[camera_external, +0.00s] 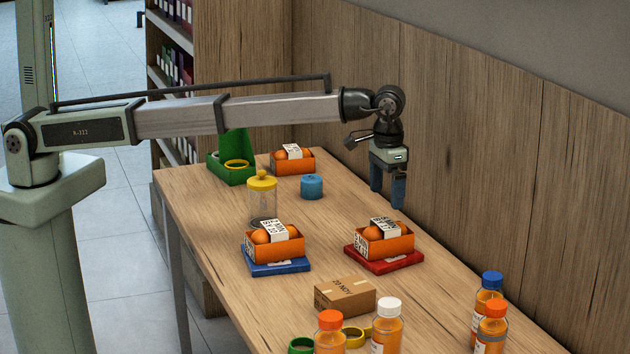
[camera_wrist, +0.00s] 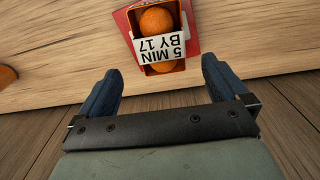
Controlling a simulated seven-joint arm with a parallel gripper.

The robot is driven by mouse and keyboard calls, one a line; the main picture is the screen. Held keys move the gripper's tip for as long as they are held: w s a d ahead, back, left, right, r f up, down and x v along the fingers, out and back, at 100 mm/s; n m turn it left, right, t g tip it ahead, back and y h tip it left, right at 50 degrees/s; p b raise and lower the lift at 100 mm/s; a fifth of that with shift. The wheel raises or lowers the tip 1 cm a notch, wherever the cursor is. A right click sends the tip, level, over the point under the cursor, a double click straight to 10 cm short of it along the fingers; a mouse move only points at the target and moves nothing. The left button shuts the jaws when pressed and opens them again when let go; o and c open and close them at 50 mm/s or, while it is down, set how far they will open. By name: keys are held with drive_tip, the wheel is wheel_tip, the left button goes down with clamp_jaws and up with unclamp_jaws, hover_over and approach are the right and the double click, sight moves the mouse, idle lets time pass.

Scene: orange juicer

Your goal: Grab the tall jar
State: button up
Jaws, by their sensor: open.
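The tall jar (camera_external: 263,203) is a clear glass jar with a yellow knobbed lid (camera_external: 262,181). It stands upright on the left side of the wooden table in the external view, behind the orange box on the blue mat. It does not show in the wrist view. My gripper (camera_external: 388,194) is open and empty above the table's far right edge by the wall, well to the right of the jar. In the wrist view my gripper (camera_wrist: 162,88) has its two blue fingers spread apart, with nothing between them.
An orange box with oranges (camera_external: 385,243) on a red mat (camera_external: 356,256) lies near my gripper; the box also shows in the wrist view (camera_wrist: 157,54). A blue cylinder (camera_external: 311,187) and green bin (camera_external: 238,174) stand near the jar. A cardboard box (camera_external: 345,296) and several bottles (camera_external: 387,325) stand in front.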

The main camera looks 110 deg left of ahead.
drive_tip(key=shift+a, duration=0.25)
drive_tip(key=a, duration=0.2)
drive_tip(key=a+r, duration=0.1)
drive_tip(key=shift+s, duration=0.4)
drive_tip(key=s+a+r+n, duration=0.1)
drive_tip(key=s+a+r, duration=0.2)
drive_tip(key=s+a, duration=0.1)
drive_tip(key=r+n, duration=0.2)
hover_over(262, 191)
drive_tip(key=s+a, duration=0.1)
drive_tip(key=a, duration=0.2)
drive_tip(key=shift+s+f, duration=0.15)
drive_tip(key=shift+f, duration=0.1)
drive_tip(key=shift+s, duration=0.15)
drive_tip(key=shift+f, duration=6.9)
